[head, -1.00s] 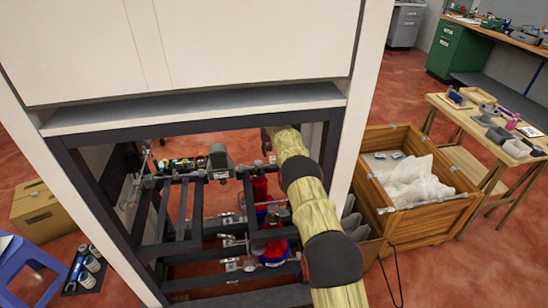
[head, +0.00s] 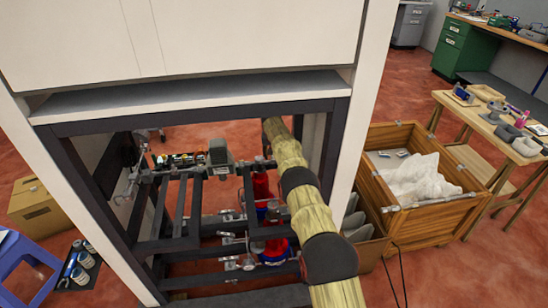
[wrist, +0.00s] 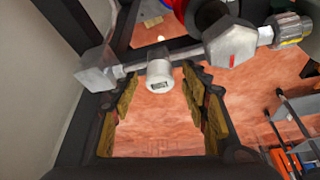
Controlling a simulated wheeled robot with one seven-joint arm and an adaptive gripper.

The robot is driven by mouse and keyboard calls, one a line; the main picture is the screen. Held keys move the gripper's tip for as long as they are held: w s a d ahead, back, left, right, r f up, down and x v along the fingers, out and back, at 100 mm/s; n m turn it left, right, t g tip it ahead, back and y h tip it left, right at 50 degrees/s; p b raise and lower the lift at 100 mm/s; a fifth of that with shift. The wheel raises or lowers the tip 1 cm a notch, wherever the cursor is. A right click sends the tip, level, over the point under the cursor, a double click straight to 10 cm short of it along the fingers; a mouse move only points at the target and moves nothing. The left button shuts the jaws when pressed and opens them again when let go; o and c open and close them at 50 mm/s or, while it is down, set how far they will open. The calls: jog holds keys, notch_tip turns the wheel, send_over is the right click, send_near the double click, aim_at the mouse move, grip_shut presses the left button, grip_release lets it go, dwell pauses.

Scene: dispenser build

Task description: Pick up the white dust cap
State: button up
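A short whitish cylinder, which looks like the white dust cap (wrist: 160,70), shows in the wrist view on the underside of a grey metal pipe (wrist: 130,69). Its end faces the camera and bears a small dark square mark. My gripper (wrist: 161,92) is open, with one padded finger to the left of the cap and one to the right. The cap lies between the fingertips at their far end. I cannot tell whether either finger touches it. In the head view my arm reaches into the cabinet frame. I cannot make out the gripper or the cap there.
Dark frame bars (head: 194,207) surround the arm inside the white cabinet (head: 190,50). A grey hexagonal fitting (wrist: 230,42) sits right of the cap on the pipe. Red bottles (head: 261,188) stand left of the arm. A wooden crate (head: 432,220) stands right of the cabinet.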

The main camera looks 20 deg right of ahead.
jog(key=shift+c, duration=1.2)
jog(key=c, duration=0.4)
jog(key=shift+c, duration=0.5)
